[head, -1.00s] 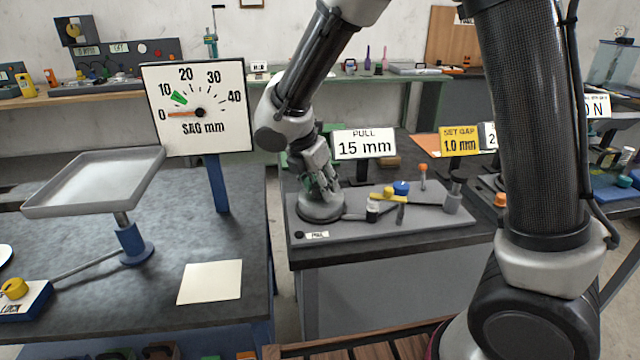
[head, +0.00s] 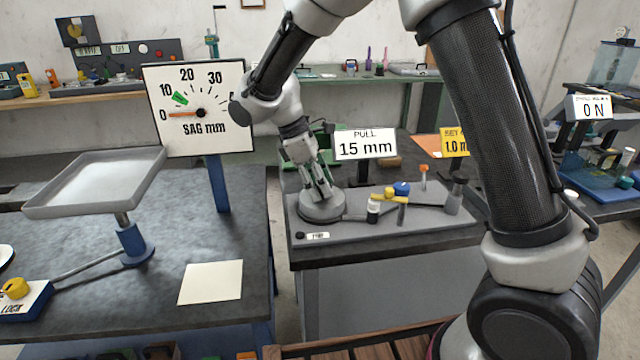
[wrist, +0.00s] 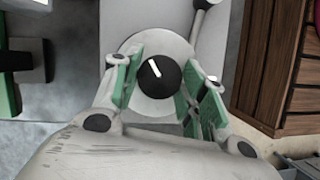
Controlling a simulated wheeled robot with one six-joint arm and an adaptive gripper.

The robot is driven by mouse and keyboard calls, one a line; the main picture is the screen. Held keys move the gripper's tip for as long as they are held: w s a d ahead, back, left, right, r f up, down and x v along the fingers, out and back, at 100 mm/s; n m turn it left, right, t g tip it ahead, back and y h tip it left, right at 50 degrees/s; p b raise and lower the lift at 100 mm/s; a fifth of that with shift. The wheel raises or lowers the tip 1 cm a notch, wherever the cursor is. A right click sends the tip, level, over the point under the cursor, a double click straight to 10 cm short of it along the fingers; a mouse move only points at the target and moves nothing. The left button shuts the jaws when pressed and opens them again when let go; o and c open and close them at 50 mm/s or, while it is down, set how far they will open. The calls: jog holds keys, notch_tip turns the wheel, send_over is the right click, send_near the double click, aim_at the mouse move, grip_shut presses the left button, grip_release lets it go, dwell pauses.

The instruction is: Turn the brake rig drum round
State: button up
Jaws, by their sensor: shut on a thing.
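The brake rig drum (head: 322,212) is a grey round piece at the left end of a flat grey base plate on the middle bench. My gripper (head: 320,195) reaches down onto it from above. In the wrist view my gripper (wrist: 165,88) has green-padded fingers on both sides of the drum's raised middle. The pale drum face (wrist: 150,107) shows there with a black hub (wrist: 159,77) bearing a slanted white mark. My gripper is shut on the drum; the exact contact is partly hidden by the fingers. A sign (head: 365,144) behind the rig reads PULL 15 mm.
A yellow lever (head: 388,197), a blue cap (head: 401,187) and small posts stand right of the drum. On the left bench are a grey tray (head: 95,182), a SAG mm dial (head: 200,108) and a white card (head: 210,282).

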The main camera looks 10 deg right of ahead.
jog(key=m, duration=0.2)
jog(key=m+g, duration=0.1)
jog(key=m, duration=0.1)
jog(key=shift+w+m+g+y, duration=0.15)
jog(key=shift+m+g+y, duration=0.15)
jog(key=shift+y, duration=0.1)
jog(key=shift+m+g+y, duration=0.5)
jog(key=shift+m, duration=1.4)
jog(key=o, duration=1)
jog(key=shift+o, duration=0.2)
jog(key=shift+d, duration=0.1)
jog(key=v, duration=1.2)
